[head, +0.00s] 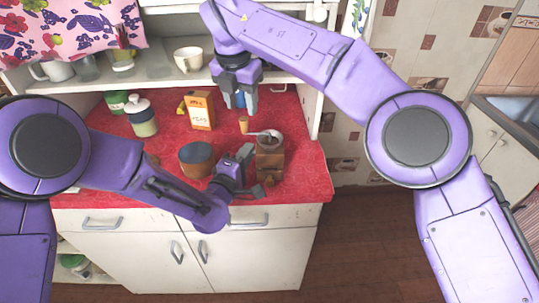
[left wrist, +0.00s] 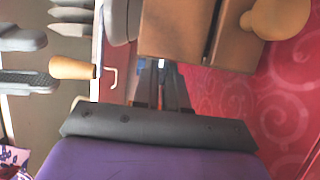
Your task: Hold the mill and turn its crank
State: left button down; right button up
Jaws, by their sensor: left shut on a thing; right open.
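The mill (head: 270,163) is a brown wooden box with a metal top, standing upright near the counter's front right. Its crank arm reaches left and ends in a wooden knob (head: 243,124). My left gripper (head: 254,173) is shut on the mill body from the left. In the left wrist view the wooden body (left wrist: 185,35) fills the top, a round knob (left wrist: 275,18) sits on it, and the crank knob (left wrist: 72,68) shows at left. My right gripper (head: 239,101) is open, pointing down just above the crank knob, apart from it in the head view.
A blue-brown round canister (head: 196,160) stands left of the mill, close to my left arm. An orange box (head: 199,110) and a lidded jar (head: 141,117) stand farther back. A shelf holds a white cup (head: 188,59). The red counter (head: 305,165) is clear right of the mill.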

aim_at(245, 119)
jog(key=m, duration=0.2)
jog(key=r+m, duration=0.1)
jog(key=m, duration=0.1)
jog(key=m+y, duration=0.1)
jog(key=m, duration=0.1)
jog(key=shift+d+r, duration=0.25)
jog(key=shift+r, duration=0.05)
jog(key=m, duration=0.1)
jog(key=r+m+y, duration=0.1)
jog(key=m, duration=0.1)
jog(key=shift+s, duration=0.15)
jog(key=m, duration=0.2)
jog(key=r+m+y, duration=0.1)
jog(key=m, duration=0.2)
jog(key=shift+s+r, duration=0.15)
jog(key=shift+r, duration=0.05)
jog(key=m, duration=0.2)
jog(key=r+m+y, duration=0.1)
jog(key=m, duration=0.1)
jog(key=shift+s+d+r, duration=0.1)
jog(key=shift+s, duration=0.1)
jog(key=shift+m, duration=0.4)
notch_tip(245, 119, down, 10)
jog(key=shift+r, duration=0.25)
jog(key=c, duration=0.7)
